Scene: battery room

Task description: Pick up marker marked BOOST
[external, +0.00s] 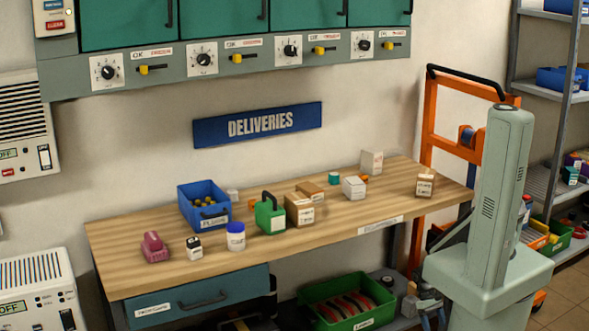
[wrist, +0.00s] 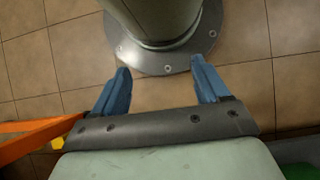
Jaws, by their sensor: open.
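I cannot make out a marker with the word BOOST in either view; the labels on the workbench items are too small to read. The wooden workbench (external: 145,277) holds several small items. Among them are a pink object (external: 153,247), a small white bottle with a dark top (external: 194,247) and a white jar with a blue lid (external: 235,237). My gripper (wrist: 160,66) shows in the wrist view with its two blue fingers wide apart and nothing between them. It points down toward my round base plate and the tiled floor, away from the workbench.
A blue bin (external: 190,213), a green container (external: 263,221), cardboard boxes (external: 299,210) and a white box (external: 354,188) stand on the bench. An orange trolley (external: 430,115) is behind its right end. A green crate (external: 312,310) sits below. The bench's front left is clear.

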